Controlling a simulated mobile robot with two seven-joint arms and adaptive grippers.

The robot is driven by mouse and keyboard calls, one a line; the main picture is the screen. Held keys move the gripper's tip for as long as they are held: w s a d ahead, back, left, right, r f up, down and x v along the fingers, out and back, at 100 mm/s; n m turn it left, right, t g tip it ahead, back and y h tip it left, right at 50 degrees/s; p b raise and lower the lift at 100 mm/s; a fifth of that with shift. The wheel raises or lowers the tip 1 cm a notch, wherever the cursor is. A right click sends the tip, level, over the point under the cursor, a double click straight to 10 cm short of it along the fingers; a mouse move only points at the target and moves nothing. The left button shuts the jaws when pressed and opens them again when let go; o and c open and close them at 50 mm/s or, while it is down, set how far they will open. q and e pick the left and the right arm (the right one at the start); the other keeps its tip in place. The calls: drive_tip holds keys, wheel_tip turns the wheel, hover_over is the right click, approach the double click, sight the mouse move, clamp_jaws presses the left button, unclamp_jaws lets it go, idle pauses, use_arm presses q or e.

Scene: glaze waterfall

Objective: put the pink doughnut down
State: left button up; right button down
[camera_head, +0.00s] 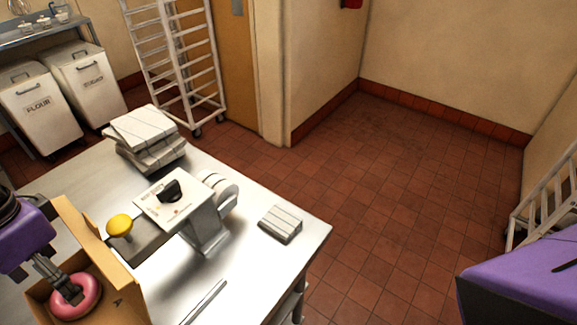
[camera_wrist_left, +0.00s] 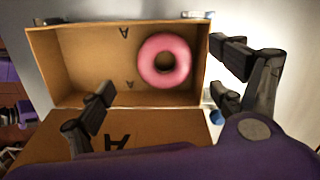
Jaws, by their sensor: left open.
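The pink doughnut (camera_head: 92,288) is inside an open cardboard box (camera_head: 88,232) at the lower left of the head view. In the left wrist view the doughnut (camera_wrist_left: 184,62) lies in the right part of the box (camera_wrist_left: 75,70), near its right wall. My left gripper (camera_head: 62,288) is over the box, its fingers in front of the doughnut in the head view. In the wrist view its fingers (camera_wrist_left: 163,92) are spread wide with nothing between them, and the doughnut shows beyond them. My right gripper is out of view.
The box stands on a steel table (camera_head: 262,262). Beside it is a machine (camera_head: 205,225) with a yellow knob (camera_head: 119,224). A stack of flat white packs (camera_head: 150,135) and a small grey slab (camera_head: 280,222) also lie on the table. The right front tabletop is clear.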

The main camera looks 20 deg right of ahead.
use_arm(q)
wheel_tip(320, 180, up, 12)
drive_tip(key=d+p, duration=0.1)
drive_tip(key=shift+w+f, duration=0.25)
drive_tip(key=shift+w, duration=0.1)
